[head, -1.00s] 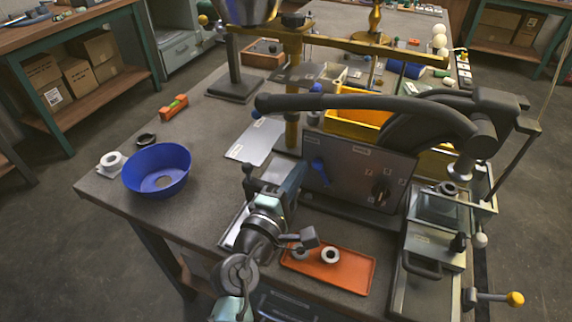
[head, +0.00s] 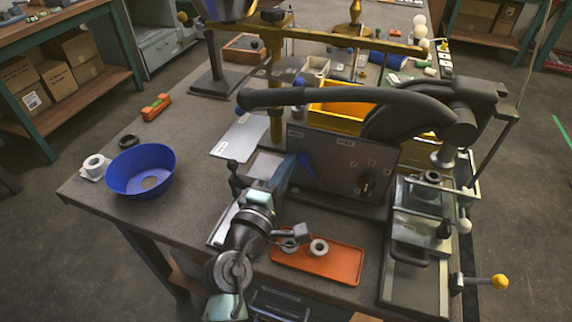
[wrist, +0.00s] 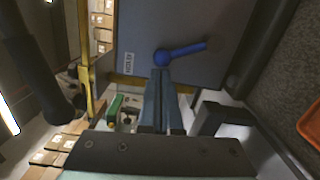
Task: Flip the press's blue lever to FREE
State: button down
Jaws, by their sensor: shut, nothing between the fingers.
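The press's grey panel (head: 335,165) faces me below the long black handle. Its blue lever (head: 309,170) is on the panel's left part, partly hidden by my gripper. In the wrist view the blue lever (wrist: 187,51) shows whole, its round hub just beyond my fingertips and its arm pointing right, which is downward on the panel. A small label (wrist: 127,63) sits beside the hub; its text is hard to read. My gripper (head: 296,160) is shut and empty, its tips at or very near the hub in the wrist view (wrist: 162,72). I cannot tell whether they touch.
A black knob (head: 367,182) is on the panel's right part. An orange tray (head: 340,265) with white rings lies below my wrist. A blue bowl (head: 141,170) stands at left. The black press handle (head: 330,97) spans above the panel.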

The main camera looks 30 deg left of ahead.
jog(key=shift+d+r, duration=0.1)
jog(key=shift+d, duration=0.05)
jog(key=shift+w+d+r+m, duration=0.1)
jog(key=shift+d+r+m, duration=0.15)
jog(key=shift+m, duration=0.35)
jog(key=shift+w+d+r+m, duration=0.15)
jog(key=shift+d+m, duration=0.15)
jog(key=shift+m, duration=0.3)
jog(key=m, duration=0.1)
jog(key=d+m, duration=0.1)
jog(key=shift+w+d+r+m+p, duration=0.15)
jog(key=shift+d+r+m+p, duration=0.15)
jog(key=shift+r, duration=0.05)
jog(key=shift+w+d+r+m, duration=0.1)
jog(key=shift+d+m, duration=0.3)
jog(key=shift+m, duration=0.2)
jog(key=shift+w+d+r+m, duration=0.1)
jog(key=shift+d+m, duration=0.25)
jog(key=shift+m, duration=0.25)
jog(key=shift+w+d+f+m, duration=0.1)
jog(key=shift+w+d+m, duration=0.1)
jog(key=shift+d+m, duration=0.95)
jog(key=shift+a+m, duration=0.2)
jog(key=shift+m, duration=0.15)
